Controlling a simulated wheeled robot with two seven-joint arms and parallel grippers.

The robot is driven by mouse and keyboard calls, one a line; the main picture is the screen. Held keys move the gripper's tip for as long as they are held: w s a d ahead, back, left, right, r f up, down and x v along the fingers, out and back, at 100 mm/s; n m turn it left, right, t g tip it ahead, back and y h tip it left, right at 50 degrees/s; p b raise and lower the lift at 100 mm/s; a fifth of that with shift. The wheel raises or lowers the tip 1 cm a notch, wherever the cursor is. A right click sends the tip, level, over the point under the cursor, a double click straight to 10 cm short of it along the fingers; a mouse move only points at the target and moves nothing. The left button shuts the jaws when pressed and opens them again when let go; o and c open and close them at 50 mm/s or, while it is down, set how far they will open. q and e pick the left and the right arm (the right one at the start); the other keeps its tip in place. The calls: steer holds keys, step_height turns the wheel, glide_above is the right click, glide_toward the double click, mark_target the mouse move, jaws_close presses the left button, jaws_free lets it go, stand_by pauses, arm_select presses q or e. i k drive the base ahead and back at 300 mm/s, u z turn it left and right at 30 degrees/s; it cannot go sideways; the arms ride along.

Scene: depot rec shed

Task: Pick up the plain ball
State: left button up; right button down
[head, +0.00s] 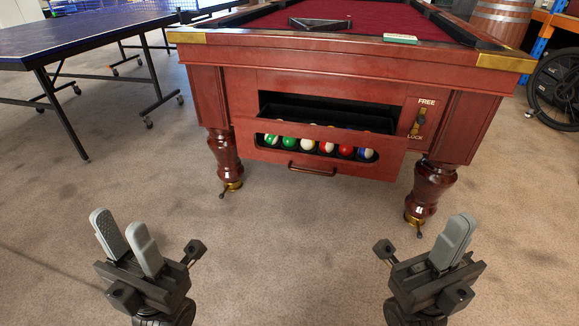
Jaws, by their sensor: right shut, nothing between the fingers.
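Several pool balls show through the long slot in the front of an open drawer (385,170) of the pool table (320,47). From left to right they include a green-and-white ball (270,139), a green ball (289,142), a mostly white ball (307,145), a red-and-white ball (326,148), a red ball (346,151) and a blue-and-white ball (365,154). The drawer front partly hides them, so which is plain is hard to tell. My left gripper (122,222) is open and empty, low at left. My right gripper (463,225) is shut and empty, low at right. Both are well short of the drawer.
The drawer has a handle (312,169). A FREE/LOCK panel (420,118) is to its right. A black triangle rack (320,24) and a small green-and-white box (400,38) lie on the table top. A table-tennis table (75,42) stands at left. The carpet between is clear.

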mark_target(288, 142)
steer(key=z, duration=0.25)
steer(key=k, duration=0.1)
steer(key=u, duration=0.45)
steer(key=i, duration=0.85)
steer(key=z, duration=0.8)
steer(key=i, duration=0.65)
steer(key=z, duration=0.55)
